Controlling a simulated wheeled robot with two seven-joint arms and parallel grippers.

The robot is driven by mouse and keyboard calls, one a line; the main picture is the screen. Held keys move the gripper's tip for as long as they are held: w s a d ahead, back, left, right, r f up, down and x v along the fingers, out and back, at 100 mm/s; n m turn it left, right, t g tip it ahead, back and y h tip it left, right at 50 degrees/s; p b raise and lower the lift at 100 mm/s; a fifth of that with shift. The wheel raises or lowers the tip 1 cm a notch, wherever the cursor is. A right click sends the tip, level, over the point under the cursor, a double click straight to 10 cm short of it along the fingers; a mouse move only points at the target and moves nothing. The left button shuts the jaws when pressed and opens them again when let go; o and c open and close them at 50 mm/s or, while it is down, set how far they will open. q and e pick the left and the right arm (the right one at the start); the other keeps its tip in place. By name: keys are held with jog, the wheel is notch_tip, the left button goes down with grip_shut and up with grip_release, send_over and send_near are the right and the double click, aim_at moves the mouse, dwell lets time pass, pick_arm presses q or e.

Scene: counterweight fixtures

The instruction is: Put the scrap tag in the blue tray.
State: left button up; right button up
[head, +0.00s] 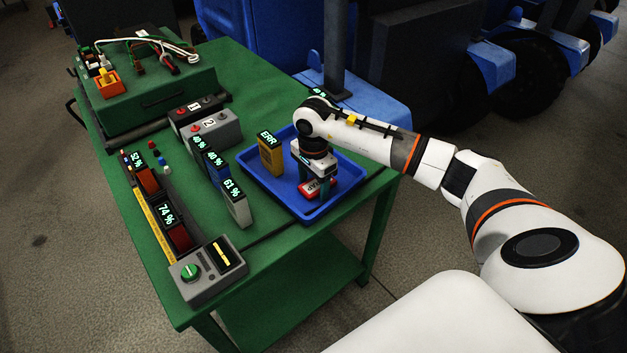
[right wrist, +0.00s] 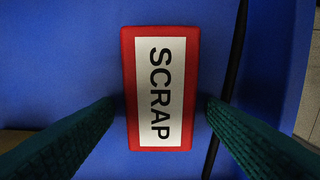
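The scrap tag (head: 316,188) is a red block with a white label. It lies in the blue tray (head: 262,189), near its front side. In the right wrist view the tag (right wrist: 160,90) reads SCRAP and lies against the blue tray floor (right wrist: 60,60). My right gripper (head: 312,182) is over the tray at the tag. In the right wrist view its two green fingers (right wrist: 160,108) stand apart on either side of the tag, with a small gap at each side. It is open and holds nothing. My left gripper is not in view.
A yellow ERR battery (head: 271,155) stands in the tray, left of my gripper. Several batteries, including one marked 61 % (head: 236,204), stand left of the tray on the green table (head: 262,90). A grey control box (head: 207,271) sits at the front corner.

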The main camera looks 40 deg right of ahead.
aim_at(314, 186)
jog(key=shift+r, duration=0.5)
notch_tip(314, 186, up, 11)
jog(key=b, duration=0.1)
jog(key=shift+r, duration=0.2)
jog(key=shift+f, duration=0.1)
dwell(0.4)
